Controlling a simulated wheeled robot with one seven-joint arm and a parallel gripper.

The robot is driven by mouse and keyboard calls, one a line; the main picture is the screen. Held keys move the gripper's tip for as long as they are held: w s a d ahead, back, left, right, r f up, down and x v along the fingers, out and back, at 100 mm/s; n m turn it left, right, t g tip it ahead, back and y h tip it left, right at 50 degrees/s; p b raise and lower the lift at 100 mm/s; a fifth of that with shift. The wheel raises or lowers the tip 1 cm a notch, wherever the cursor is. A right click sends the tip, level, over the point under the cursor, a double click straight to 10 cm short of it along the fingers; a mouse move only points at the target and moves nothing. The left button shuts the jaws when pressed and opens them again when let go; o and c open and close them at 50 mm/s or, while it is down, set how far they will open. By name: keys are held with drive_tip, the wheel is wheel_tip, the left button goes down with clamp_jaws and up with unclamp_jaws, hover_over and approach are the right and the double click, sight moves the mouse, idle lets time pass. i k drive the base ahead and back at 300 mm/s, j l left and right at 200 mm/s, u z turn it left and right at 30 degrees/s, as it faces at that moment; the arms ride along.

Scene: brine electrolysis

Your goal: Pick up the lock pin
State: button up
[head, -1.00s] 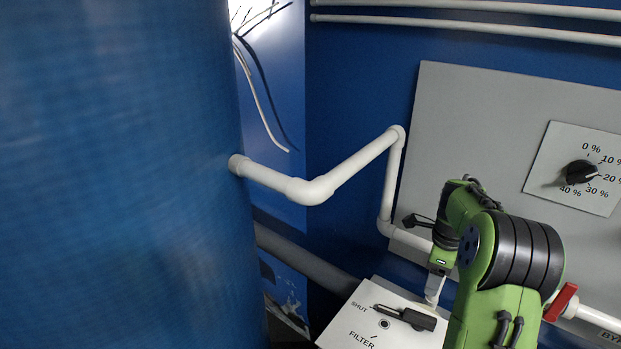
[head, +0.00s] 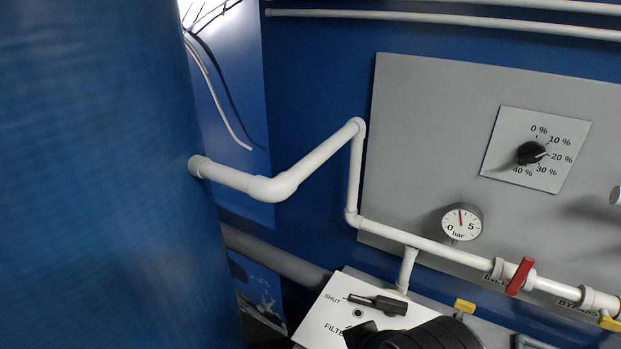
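I cannot make out a lock pin for certain in the head view. The white filter panel (head: 325,322), lettered SHUT and FILTER, lies at the bottom centre. A black lever handle (head: 378,303) lies across it, pointing toward the SHUT mark. Below the handle is a small dark round spot with a ring (head: 357,313); whether it is a hole or a pin head I cannot tell. Black parts of my arm cover the panel's lower right.
A large blue tank (head: 95,180) fills the left. A white pipe (head: 270,188) runs from it to the grey wall panel (head: 420,130). A gauge (head: 461,222), a dial (head: 530,153), a red valve handle (head: 520,276) and yellow handles (head: 464,306) are at the right.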

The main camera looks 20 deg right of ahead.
sight(463, 305)
drive_tip(key=k+z, duration=0.1)
drive_tip(key=z, duration=1.6)
